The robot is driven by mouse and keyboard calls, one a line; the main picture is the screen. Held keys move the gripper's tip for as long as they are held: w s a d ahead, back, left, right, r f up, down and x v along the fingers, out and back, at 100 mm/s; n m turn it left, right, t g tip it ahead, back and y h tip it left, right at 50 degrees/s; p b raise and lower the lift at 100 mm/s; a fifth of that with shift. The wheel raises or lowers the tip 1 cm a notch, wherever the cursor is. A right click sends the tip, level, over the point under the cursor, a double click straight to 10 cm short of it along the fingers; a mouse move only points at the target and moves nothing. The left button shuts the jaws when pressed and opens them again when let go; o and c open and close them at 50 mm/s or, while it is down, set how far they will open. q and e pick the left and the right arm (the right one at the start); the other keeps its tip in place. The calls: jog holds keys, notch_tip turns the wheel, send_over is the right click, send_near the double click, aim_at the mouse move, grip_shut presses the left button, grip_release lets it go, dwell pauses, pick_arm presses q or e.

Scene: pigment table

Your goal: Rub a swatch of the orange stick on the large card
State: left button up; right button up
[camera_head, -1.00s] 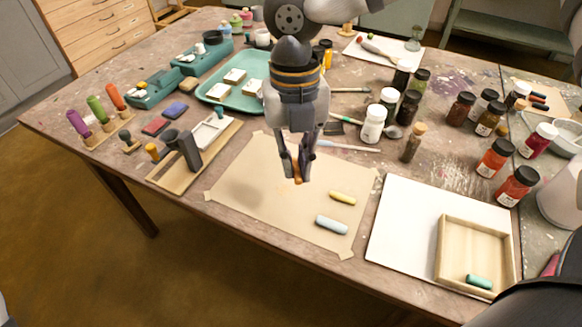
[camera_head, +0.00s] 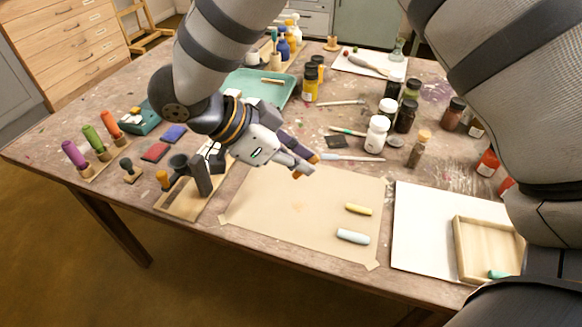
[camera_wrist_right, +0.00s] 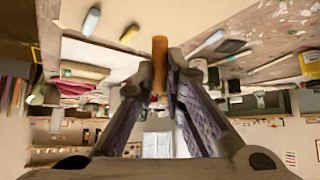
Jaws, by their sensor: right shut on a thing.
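My right gripper (camera_head: 302,166) is shut on the orange stick (camera_head: 297,174). It lies tilted over the back edge of the large tan card (camera_head: 270,225), fingers pointing right. The stick's ends show on either side of the fingertips, apart from the card as far as I can tell. In the right wrist view the orange stick (camera_wrist_right: 160,65) stands between the fingertips. My left gripper is out of view.
A white sheet (camera_head: 420,215) with a wooden tray (camera_head: 458,250) holding a teal stick is at right. Bottles, such as a white jar (camera_head: 377,135), stand behind. A wooden board (camera_head: 190,208) with dark upright blocks is left of the card. The card's left and front are clear.

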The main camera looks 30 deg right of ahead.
jog(key=f, duration=0.2)
jog(key=f+b, duration=0.1)
jog(key=f, duration=0.2)
jog(key=shift+s+d+f+b, duration=0.1)
jog(key=shift+d+f+b, duration=0.15)
jog(key=shift+f+b, duration=0.15)
jog(key=shift+f, duration=0.8)
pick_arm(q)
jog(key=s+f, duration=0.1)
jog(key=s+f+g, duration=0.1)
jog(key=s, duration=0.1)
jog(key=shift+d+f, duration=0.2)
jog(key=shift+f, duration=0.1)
